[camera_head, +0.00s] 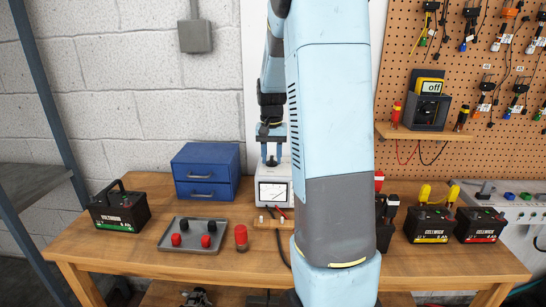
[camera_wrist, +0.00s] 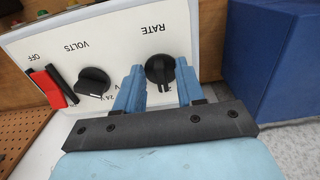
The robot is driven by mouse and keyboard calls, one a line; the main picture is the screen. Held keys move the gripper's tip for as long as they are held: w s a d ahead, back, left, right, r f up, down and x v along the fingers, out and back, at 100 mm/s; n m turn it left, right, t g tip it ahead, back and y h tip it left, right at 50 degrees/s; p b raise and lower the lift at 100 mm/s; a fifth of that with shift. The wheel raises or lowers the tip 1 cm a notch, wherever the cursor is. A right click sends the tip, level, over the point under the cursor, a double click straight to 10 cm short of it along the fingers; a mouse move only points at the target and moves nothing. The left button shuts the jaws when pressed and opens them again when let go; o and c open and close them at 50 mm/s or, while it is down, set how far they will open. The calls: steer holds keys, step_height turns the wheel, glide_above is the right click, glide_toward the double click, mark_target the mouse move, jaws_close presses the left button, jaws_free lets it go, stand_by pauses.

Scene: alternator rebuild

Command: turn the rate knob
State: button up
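The black rate knob (camera_wrist: 160,68) sits on a white panel (camera_wrist: 115,40) under the upside-down word RATE in the wrist view. My gripper (camera_wrist: 160,77) is open, its two blue fingers apart with the knob between their tips. The right tip looks close to the knob; I cannot tell whether it touches. A black volts knob (camera_wrist: 93,82) and a red OFF switch (camera_wrist: 50,88) are left of it. In the head view my gripper (camera_head: 270,160) points down above a white unit with a meter (camera_head: 272,192); its knobs are not visible there.
A blue drawer box (camera_head: 206,172) stands close left of the unit; its blue side (camera_wrist: 265,55) fills the wrist view's right. A grey tray (camera_head: 192,234) with terminal caps, a red cylinder (camera_head: 241,237) and a battery (camera_head: 120,210) are left. My arm hides the bench's middle.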

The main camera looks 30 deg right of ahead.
mark_target(272, 158)
steer(key=shift+r, duration=0.1)
step_height(272, 158, up, 14)
steer(key=shift+f, duration=0.25)
stand_by(0.6)
steer(key=s+a+r+n+t, duration=0.3)
steer(key=s+a+n, duration=0.1)
steer(key=s+a, duration=0.8)
steer(key=s+a+f+n+t, duration=0.1)
steer(key=s+a, duration=0.2)
steer(key=s, duration=0.3)
steer(key=s+a+f+n+t, duration=0.1)
steer(key=s+a+f, duration=0.1)
steer(key=s, duration=0.5)
steer(key=shift+s+a+f+n+t, duration=0.2)
steer(key=shift+a+f+n+t, duration=0.1)
steer(key=shift+a+n, duration=0.1)
